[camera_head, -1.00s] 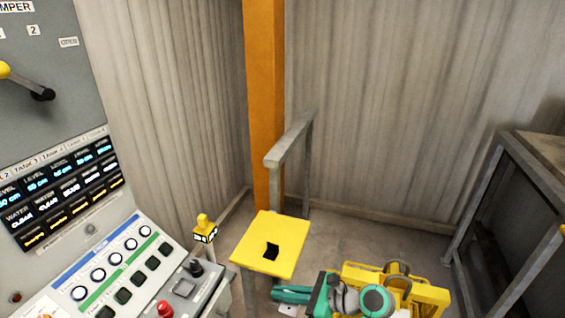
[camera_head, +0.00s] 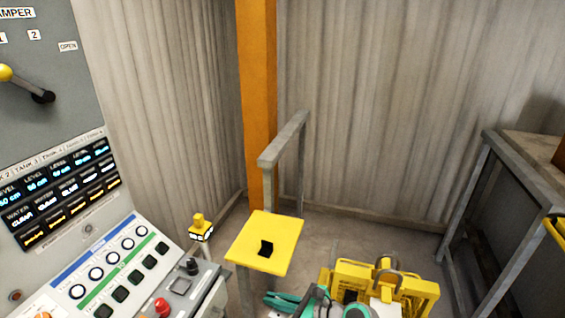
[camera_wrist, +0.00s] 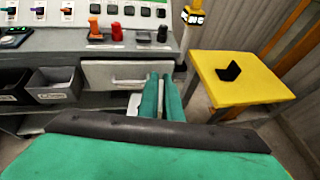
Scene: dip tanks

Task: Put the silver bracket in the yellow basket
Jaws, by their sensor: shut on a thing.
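My gripper (camera_head: 283,301) reaches in at the bottom of the head view, its green fingers close together. In the wrist view my gripper (camera_wrist: 161,84) is shut on a pale silver piece, seemingly the silver bracket (camera_wrist: 134,105), which shows just left of the fingers and is mostly hidden by them. The yellow basket (camera_head: 428,291) is at the lower right of the head view, right of my gripper and partly covered by my arm. It is not in the wrist view.
A yellow-topped stool (camera_head: 282,229) with a black bracket (camera_head: 266,248) on it stands just beyond my gripper; it also shows in the wrist view (camera_wrist: 270,92). The control panel (camera_head: 110,270) is on the left. A grey railing (camera_head: 284,140) and a table (camera_head: 535,150) stand behind.

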